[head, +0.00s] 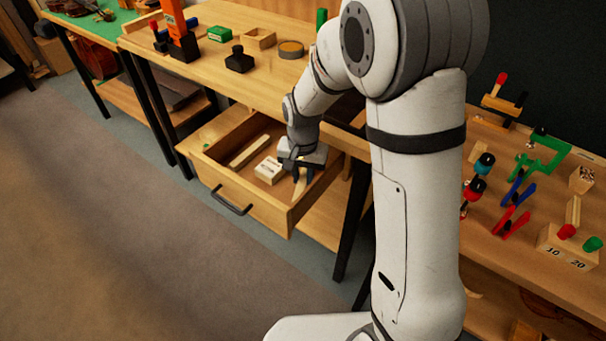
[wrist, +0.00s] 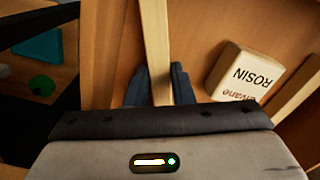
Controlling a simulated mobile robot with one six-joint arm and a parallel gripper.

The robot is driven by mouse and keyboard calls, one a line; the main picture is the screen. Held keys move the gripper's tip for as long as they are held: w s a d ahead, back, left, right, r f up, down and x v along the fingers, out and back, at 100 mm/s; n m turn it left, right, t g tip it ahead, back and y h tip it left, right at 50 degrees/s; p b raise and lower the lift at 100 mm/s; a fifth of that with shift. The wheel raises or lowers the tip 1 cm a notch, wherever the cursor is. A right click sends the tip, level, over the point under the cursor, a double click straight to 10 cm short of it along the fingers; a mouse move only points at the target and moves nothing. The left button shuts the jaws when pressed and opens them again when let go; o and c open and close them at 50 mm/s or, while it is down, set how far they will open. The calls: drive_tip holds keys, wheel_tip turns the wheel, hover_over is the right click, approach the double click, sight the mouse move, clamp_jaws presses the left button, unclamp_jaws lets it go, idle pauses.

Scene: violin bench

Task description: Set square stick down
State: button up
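My gripper (head: 302,174) is down inside the open drawer (head: 238,198), near its right side. In the wrist view its two dark fingers (wrist: 160,88) lie against both sides of a pale wooden square stick (wrist: 156,38), shut on it. The stick runs from between the fingers to the top edge of the picture. In the head view only a short piece of the stick (head: 299,188) shows below the gripper. I cannot tell whether it touches the drawer floor. The gripper's body hides its near end.
A rosin block (wrist: 240,74) lies in the drawer to the right in the wrist view. Another wooden strip (head: 249,151) lies further left in the head view. The drawer's side wall is close to the gripper. The bench top (head: 215,60) is above the drawer.

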sight(303, 179)
drive_tip(key=o, duration=0.4)
wheel_tip(303, 179, up, 12)
drive_tip(key=p, duration=0.2)
drive_tip(key=s+d+r+n+t, duration=0.1)
drive_tip(key=s+d+r, duration=0.1)
drive_tip(key=s+d, duration=0.4)
drive_tip(key=s+d+r+n+t, duration=0.1)
drive_tip(key=s+d+r+n, duration=0.1)
drive_tip(key=s+d, duration=0.5)
drive_tip(key=s, duration=0.5)
drive_tip(key=shift+r, duration=0.3)
drive_tip(key=shift+s, duration=0.1)
